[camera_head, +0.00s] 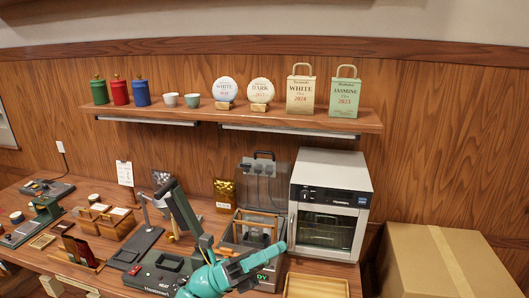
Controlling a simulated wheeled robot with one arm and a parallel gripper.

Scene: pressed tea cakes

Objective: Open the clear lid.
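A grey machine (237,258) with a small lit display stands on the counter, left of the white oven-like cabinet. Its clear lid (259,183), smoky and see-through with a dark handle on its top edge, appears raised upright at the back of the machine. A light wooden frame (238,232) shows in the open top. My teal gripper (280,248) is in front of the machine, low in the view, pointing right, below and apart from the raised lid. Its fingers are too small to tell whether they are open. The arm hides part of the machine's front.
A white cabinet (334,180) with a glass door stands close on the right. A dark green press (152,279) with a tall lever is on the left. A wooden tray (316,287) lies at the front right. A shelf (365,121) with tins and tea packages runs above.

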